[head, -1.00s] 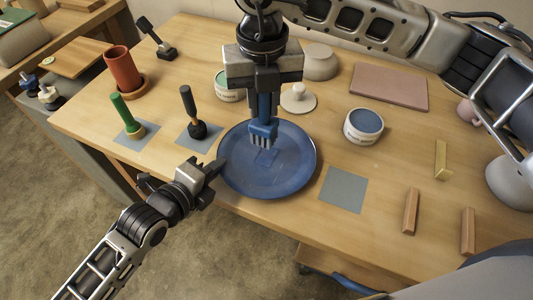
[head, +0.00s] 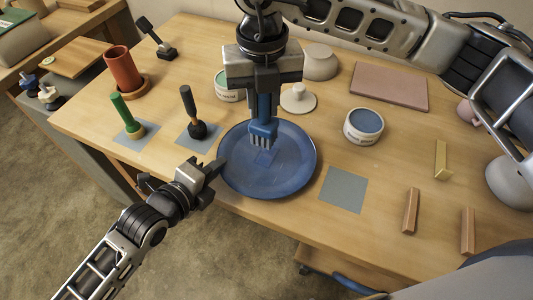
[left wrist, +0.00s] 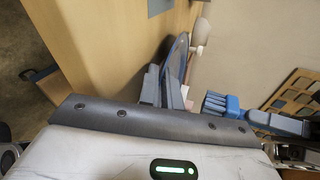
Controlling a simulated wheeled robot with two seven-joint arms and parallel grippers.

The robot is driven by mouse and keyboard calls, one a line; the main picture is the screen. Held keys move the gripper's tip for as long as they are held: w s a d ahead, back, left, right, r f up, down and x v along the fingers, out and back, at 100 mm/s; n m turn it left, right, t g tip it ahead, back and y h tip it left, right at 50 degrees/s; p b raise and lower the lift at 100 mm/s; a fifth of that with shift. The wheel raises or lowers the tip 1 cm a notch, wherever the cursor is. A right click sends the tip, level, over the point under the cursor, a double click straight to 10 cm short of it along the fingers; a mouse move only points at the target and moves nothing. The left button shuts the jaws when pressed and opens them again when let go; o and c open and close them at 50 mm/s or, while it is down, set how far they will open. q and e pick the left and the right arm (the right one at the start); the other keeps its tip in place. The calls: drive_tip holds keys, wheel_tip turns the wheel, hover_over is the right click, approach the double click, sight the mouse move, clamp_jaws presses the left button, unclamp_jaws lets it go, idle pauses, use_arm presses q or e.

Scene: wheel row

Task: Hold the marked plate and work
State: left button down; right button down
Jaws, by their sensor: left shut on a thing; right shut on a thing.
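The blue plate (head: 295,170) lies near the table's front edge, with a faint square mark (head: 266,158) in its middle. It shows edge-on in the left wrist view (left wrist: 178,52). My left gripper (head: 216,171) is shut on the plate's left rim. My right gripper (head: 264,88) is above the plate, pointing down, shut on a blue brush-like tool (head: 263,128). The tool's toothed end is over the plate's middle; I cannot tell whether it touches. The tool also shows in the left wrist view (left wrist: 228,106).
Two upright tools, green-handled (head: 122,113) and black-handled (head: 189,108), stand on grey squares at left. An empty grey square (head: 343,189) lies right of the plate. A blue-filled tub (head: 364,126), a lidded white thing (head: 298,98) and wooden bars (head: 410,211) stand around.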

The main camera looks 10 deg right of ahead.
use_arm(q)
drive_tip(key=c, duration=1.5)
unclamp_jaws()
drive_tip(key=shift+f, duration=0.1)
drive_tip(key=shift+f, duration=0.15)
drive_tip(key=shift+s+a, duration=0.2)
drive_tip(key=shift+v, duration=1)
drive_tip(key=shift+r+v, duration=0.2)
drive_tip(key=shift+v, duration=0.95)
drive_tip(key=shift+r+v, duration=0.15)
drive_tip(key=shift+v, duration=1)
